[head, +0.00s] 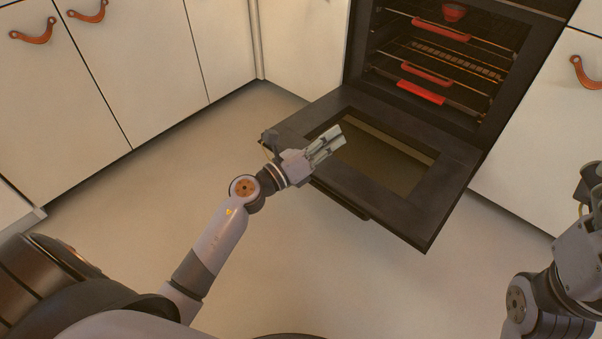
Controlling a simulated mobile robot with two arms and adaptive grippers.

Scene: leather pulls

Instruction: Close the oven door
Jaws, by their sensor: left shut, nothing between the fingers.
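The oven (458,45) stands at the upper right, its lit inside showing. Its dark door (445,178) is folded far down and out over the floor, with a glass window (392,160) in its middle. My left gripper (332,142) is shut and empty. It shows over the left part of the door, near the window's left end; whether it touches the door I cannot tell. My right arm is at the right edge, and its gripper (592,183) is partly cut off, its fingers not clear.
Inside the oven are racks with red edge guards (421,93) and a small red bowl (453,12). White cabinets (60,100) with leather pulls (33,31) line the left and back, and another cabinet (545,150) stands right of the oven. The floor (330,260) before the door is clear.

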